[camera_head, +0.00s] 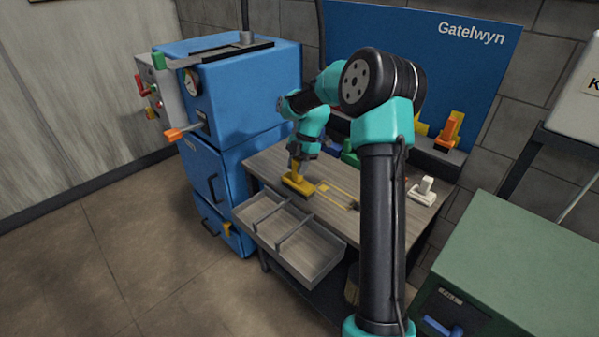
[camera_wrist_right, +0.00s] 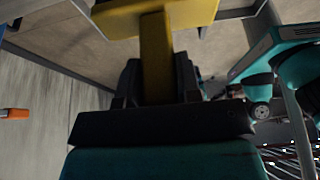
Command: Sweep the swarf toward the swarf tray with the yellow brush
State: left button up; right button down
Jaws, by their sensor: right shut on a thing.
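The yellow brush (camera_head: 298,184) stands on the workbench near its front left edge, its wide head down at the bench top. My right gripper (camera_head: 297,164) is shut on the brush's handle from above. In the right wrist view the yellow handle (camera_wrist_right: 156,60) runs between the dark fingers to the wide yellow head. The swarf tray (camera_head: 290,235) hangs along the bench's front edge, just in front of the brush, with dividers across it. Small dark bits, perhaps swarf (camera_head: 352,207), lie on the bench right of the brush, partly behind my arm. My left gripper is out of view.
A blue cabinet machine (camera_head: 235,100) with an orange-tipped lever stands left of the bench. A white block (camera_head: 424,189) and an orange-yellow item in a dark holder (camera_head: 437,157) are at the bench's right back. A green cabinet (camera_head: 510,270) stands at right.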

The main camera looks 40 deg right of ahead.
aim_at(297, 160)
jog(key=shift+r, duration=1.95)
jog(key=shift+d, duration=0.1)
